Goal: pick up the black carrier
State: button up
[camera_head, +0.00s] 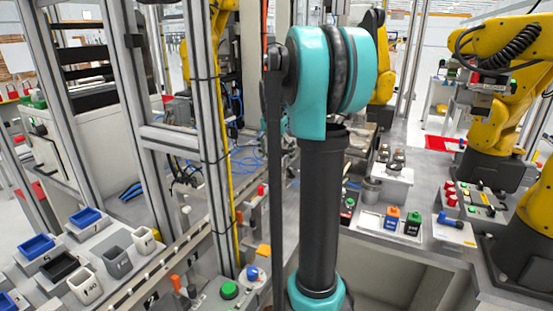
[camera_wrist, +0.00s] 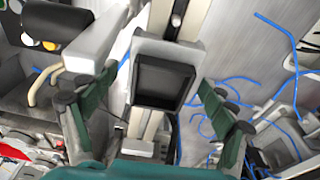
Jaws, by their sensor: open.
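My gripper (camera_wrist: 165,92) is open, with one green finger on the left and one on the right of the carrier. Gaps show on both sides, and nothing is held. In the head view, my turquoise and black arm fills the middle, and my gripper is not seen there. The carrier cannot be made out for sure in the head view.
In the head view, a black bin (camera_head: 60,268) stands among blue bins (camera_head: 37,246) and grey cups at lower left. Metal posts (camera_head: 205,120) rise left of my arm. Yellow robot arms (camera_head: 500,100) stand at right. Blue cables (camera_wrist: 290,60) lie right of the carrier in the wrist view.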

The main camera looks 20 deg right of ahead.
jog(key=c, duration=1.5)
jog(key=shift+r, duration=0.1)
